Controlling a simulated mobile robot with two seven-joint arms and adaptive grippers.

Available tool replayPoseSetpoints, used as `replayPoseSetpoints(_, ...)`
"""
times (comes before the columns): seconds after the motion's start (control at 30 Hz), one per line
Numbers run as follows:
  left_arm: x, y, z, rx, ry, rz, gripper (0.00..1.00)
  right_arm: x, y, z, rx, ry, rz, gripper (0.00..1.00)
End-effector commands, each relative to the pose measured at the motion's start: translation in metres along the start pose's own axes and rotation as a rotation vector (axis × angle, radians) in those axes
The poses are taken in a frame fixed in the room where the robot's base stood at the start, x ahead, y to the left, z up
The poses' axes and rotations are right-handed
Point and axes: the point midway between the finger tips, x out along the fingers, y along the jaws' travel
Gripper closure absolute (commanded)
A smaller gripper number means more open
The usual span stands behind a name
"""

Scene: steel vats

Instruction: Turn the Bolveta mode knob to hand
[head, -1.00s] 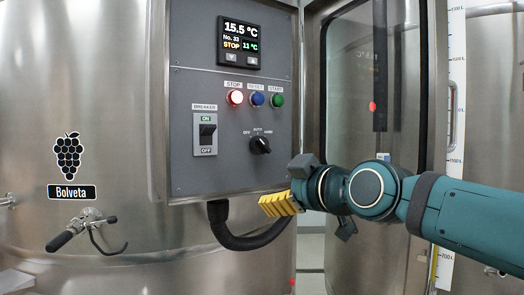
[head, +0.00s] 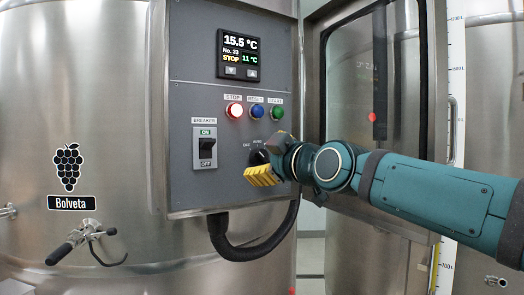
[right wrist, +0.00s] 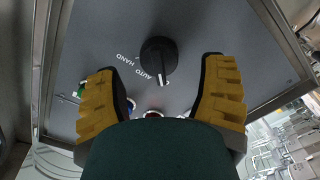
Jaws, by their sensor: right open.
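The Bolveta mode knob (right wrist: 158,57) is a black dial on the grey control panel. In the right wrist view its white pointer mark lies beside the AUTO label, away from HAND. In the head view the knob (head: 259,157) is partly hidden by my right gripper (head: 264,174), just in front of it. In the right wrist view my right gripper (right wrist: 160,72) is open, with yellow ridged fingers spread on either side of the knob's line. The knob shows beyond and between the fingertips, and I see no contact. My left gripper is not in view.
Above the knob are a lit red stop button (head: 234,110), a blue reset button (head: 257,111) and a green start button (head: 277,113). A breaker switch (head: 206,148) is at left. A black cable (head: 240,252) hangs below. The open cabinet door (head: 365,90) stands at right.

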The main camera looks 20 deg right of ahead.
Motion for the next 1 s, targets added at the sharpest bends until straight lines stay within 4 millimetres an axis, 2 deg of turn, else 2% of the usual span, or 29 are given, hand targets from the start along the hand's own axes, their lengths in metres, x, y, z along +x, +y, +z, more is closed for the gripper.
replayPoseSetpoints(0.03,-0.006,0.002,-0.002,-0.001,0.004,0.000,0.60,0.006,0.002,-0.002,-0.001,-0.001,-0.001,0.29)
replayPoseSetpoints(0.2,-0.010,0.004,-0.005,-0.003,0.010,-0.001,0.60,0.017,0.001,-0.001,-0.001,0.000,0.000,0.29)
replayPoseSetpoints(0.53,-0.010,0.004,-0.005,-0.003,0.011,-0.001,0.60,0.019,0.000,-0.001,0.000,0.001,0.001,0.32)
replayPoseSetpoints(0.67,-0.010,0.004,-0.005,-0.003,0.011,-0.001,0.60,0.019,0.000,-0.001,0.000,0.001,0.001,0.77)
replayPoseSetpoints(0.7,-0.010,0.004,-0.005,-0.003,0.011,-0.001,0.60,0.019,0.000,-0.001,0.000,0.001,0.001,0.91)
replayPoseSetpoints(0.73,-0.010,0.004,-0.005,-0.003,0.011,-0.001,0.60,0.019,0.000,-0.001,0.000,0.001,0.000,0.97)
replayPoseSetpoints(1.0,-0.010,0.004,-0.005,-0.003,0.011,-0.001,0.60,0.019,0.000,-0.001,0.006,0.002,0.001,0.98)
